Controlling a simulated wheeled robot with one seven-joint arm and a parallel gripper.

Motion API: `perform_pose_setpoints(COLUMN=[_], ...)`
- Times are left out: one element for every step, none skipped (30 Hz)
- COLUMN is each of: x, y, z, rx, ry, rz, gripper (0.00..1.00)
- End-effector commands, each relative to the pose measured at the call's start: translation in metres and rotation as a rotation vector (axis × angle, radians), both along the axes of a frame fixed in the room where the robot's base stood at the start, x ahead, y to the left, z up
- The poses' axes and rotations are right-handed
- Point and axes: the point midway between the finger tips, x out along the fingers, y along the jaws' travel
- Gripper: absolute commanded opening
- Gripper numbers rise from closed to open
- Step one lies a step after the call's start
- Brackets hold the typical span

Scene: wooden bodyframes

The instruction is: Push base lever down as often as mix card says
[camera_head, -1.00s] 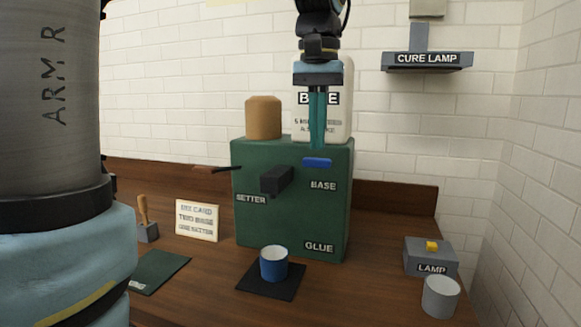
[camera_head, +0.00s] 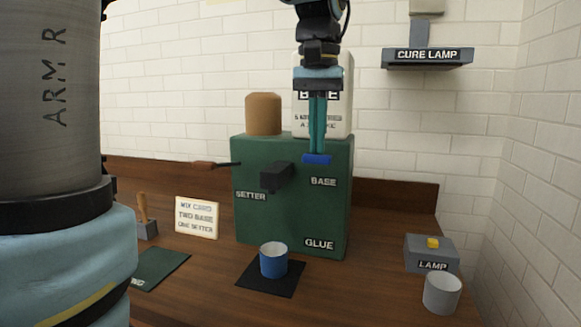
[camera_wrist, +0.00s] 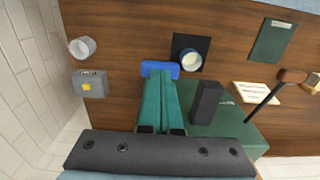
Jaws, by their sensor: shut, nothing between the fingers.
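The green glue machine (camera_head: 290,220) stands on the bench. Its blue base lever (camera_head: 317,160) sticks out at the upper right, above the BASE label. My gripper (camera_head: 317,150) is shut and empty, pointing down, with its tips at the lever; they look to be touching it. The wrist view shows the blue lever (camera_wrist: 160,69) right at the teal fingertips (camera_wrist: 157,78). The mix card (camera_head: 197,217) leans left of the machine and reads "TWO BASE", "ONE SETTER". A blue cup (camera_head: 274,260) stands on a black mat (camera_head: 270,280) below the dark spout (camera_head: 276,178).
The setter lever (camera_head: 225,165) sticks out at the machine's left. A tan canister (camera_head: 263,114) and a white BASE container (camera_head: 340,105) sit on top. A lamp box (camera_head: 431,255) and grey cup (camera_head: 442,293) are at right, below the cure lamp (camera_head: 427,60).

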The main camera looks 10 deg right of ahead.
Motion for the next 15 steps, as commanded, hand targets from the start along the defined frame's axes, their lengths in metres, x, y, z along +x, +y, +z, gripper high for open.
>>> perform_pose_setpoints(x=[0.0,0.0,0.0,0.0,0.0,0.0,0.0,0.0,0.0,0.0,0.0,0.0,0.0,0.0,0.0], y=[0.0,0.0,0.0,0.0,0.0,0.0,0.0,0.0,0.0,0.0,0.0,0.0,0.0,0.0,0.0], z=[-0.004,-0.006,-0.008,-0.009,-0.011,-0.012,-0.014,-0.015,-0.017,-0.018,-0.02,-0.022,-0.023,-0.025,-0.026], rx=[0.0,0.0,0.0,0.0,0.0,0.0,0.0,0.0,0.0,0.0,0.0,0.0,0.0,0.0,0.0], ry=[0.001,0.001,0.001,0.001,0.001,0.001,0.001,0.001,0.001,0.0,0.0,0.0,0.0,0.0,0.0], rz=[0.0,0.0,0.0,0.0,0.0,0.0,0.0,0.0,0.0,0.0,0.0,0.0,0.0,0.0,0.0], gripper=[0.0,0.0,0.0,0.0,0.0,0.0,0.0,0.0,0.0,0.0,0.0,0.0,0.0,0.0,0.0])
